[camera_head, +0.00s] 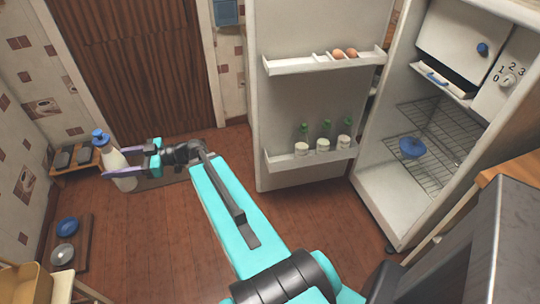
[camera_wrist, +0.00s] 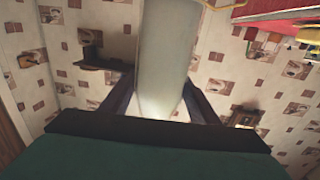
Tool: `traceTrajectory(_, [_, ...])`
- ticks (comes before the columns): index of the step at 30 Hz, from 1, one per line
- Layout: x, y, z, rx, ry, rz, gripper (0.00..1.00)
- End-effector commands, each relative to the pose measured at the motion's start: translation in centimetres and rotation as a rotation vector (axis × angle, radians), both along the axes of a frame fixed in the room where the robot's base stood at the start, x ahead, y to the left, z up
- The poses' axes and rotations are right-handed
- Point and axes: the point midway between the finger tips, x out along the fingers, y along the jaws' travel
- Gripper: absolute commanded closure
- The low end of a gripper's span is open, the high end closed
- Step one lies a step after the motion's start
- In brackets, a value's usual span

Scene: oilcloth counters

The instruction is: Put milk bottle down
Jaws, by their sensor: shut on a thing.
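The milk bottle (camera_head: 115,163) is white with a blue cap and stands roughly upright, slightly tilted, at the left in the head view. My gripper (camera_head: 118,167) is shut on its body below the cap, with one finger on each side. In the wrist view the pale bottle (camera_wrist: 165,45) rises between the two dark fingers of my gripper (camera_wrist: 160,95). I cannot tell from the head view whether the bottle's base touches anything.
The fridge stands open at the right, with small bottles (camera_head: 323,138) and eggs (camera_head: 345,53) in its door (camera_head: 310,170). A blue dish (camera_head: 412,147) is on its wire shelf. A low wooden stand (camera_head: 62,178) with dark shoe-like items is at the left.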

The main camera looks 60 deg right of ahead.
Motion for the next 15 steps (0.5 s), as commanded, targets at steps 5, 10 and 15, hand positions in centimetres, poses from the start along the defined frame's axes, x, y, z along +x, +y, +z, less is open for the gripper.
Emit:
traceTrajectory(5, [-0.3, -5.5, -1.6, 0.004, -0.001, -0.133, 0.96])
traceTrajectory(10, [-1.0, -10.7, -3.2, 0.004, -0.001, -0.264, 0.96])
traceTrajectory(15, [-2.3, -16.0, -4.9, 0.004, -0.001, -0.397, 0.96])
